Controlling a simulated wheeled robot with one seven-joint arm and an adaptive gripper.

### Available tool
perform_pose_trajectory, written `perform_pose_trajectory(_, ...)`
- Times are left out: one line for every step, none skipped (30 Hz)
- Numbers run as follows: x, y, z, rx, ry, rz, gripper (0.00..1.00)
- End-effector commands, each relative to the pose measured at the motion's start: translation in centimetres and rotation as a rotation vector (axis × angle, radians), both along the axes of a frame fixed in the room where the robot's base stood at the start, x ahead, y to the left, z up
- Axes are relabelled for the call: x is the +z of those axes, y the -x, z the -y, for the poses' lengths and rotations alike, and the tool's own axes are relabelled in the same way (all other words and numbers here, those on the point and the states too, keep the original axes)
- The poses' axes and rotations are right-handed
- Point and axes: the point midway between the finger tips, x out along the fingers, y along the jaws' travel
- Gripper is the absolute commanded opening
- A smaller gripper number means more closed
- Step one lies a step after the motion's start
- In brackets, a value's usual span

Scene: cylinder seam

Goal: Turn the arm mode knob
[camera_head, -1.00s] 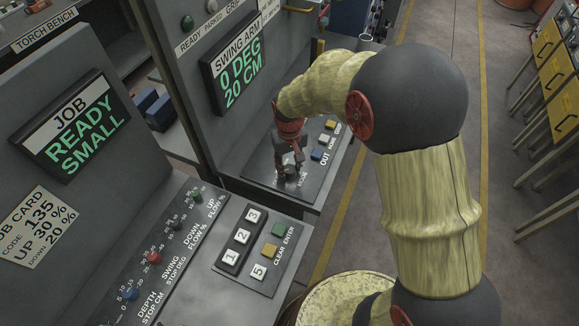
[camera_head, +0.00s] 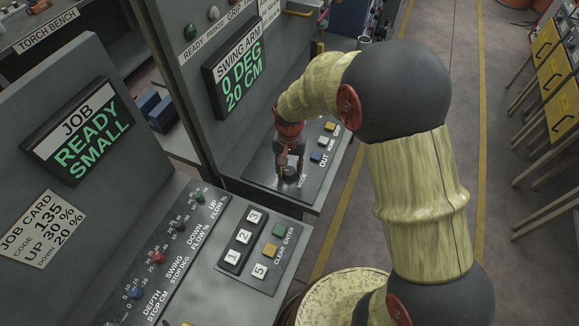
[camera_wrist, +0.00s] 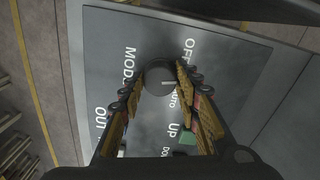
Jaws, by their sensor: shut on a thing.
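The arm mode knob (camera_wrist: 158,78) is a dark round knob with a white pointer line, in the upper middle of the wrist view. The line points right in that view, between the OFF and AUTO labels and nearer AUTO. My gripper (camera_wrist: 160,74) is shut on the knob, one finger on each side. In the head view my gripper (camera_head: 288,167) reaches down onto the swing arm panel (camera_head: 262,178), and its fingers largely hide the knob there. The swing arm screen (camera_head: 238,75) reads 0 DEG, 20 CM.
Several push buttons (camera_head: 322,150) sit on the panel right of my gripper. The job console with its keypad (camera_head: 258,244) and sliders (camera_head: 158,257) stands in front. Its job screen (camera_head: 82,135) reads READY SMALL. Open floor (camera_head: 345,225) lies to the right.

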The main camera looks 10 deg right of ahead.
Motion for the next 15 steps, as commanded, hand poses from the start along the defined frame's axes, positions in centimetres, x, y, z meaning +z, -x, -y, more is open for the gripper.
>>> perform_pose_trajectory(0.14,-0.01,-0.03,-0.031,0.000,0.000,0.07)
perform_pose_trajectory(0.13,-0.01,-0.03,-0.052,0.000,0.000,0.07)
perform_pose_trajectory(0.12,-0.01,-0.03,-0.078,0.000,0.000,0.07)
perform_pose_trajectory(0.12,-0.01,-0.03,-0.095,0.000,0.000,0.07)
perform_pose_trajectory(0.11,-0.01,-0.03,-0.112,0.000,0.000,0.07)
perform_pose_trajectory(0.10,0.00,-0.02,-0.133,0.000,0.000,0.07)
perform_pose_trajectory(0.10,-0.01,-0.03,-0.147,0.000,0.000,0.07)
perform_pose_trajectory(0.09,0.00,-0.03,-0.160,0.000,0.000,0.07)
perform_pose_trajectory(0.09,0.00,-0.03,-0.176,0.000,0.000,0.07)
perform_pose_trajectory(0.08,0.00,-0.03,-0.186,0.000,0.000,0.07)
perform_pose_trajectory(0.08,0.00,-0.03,-0.197,0.000,0.000,0.07)
perform_pose_trajectory(0.07,-0.01,-0.03,-0.207,0.000,0.000,0.07)
perform_pose_trajectory(0.07,-0.01,-0.03,-0.214,0.000,0.000,0.07)
perform_pose_trajectory(0.06,-0.01,-0.03,-0.220,0.000,0.000,0.07)
perform_pose_trajectory(0.06,-0.01,-0.03,-0.228,-0.001,0.000,0.07)
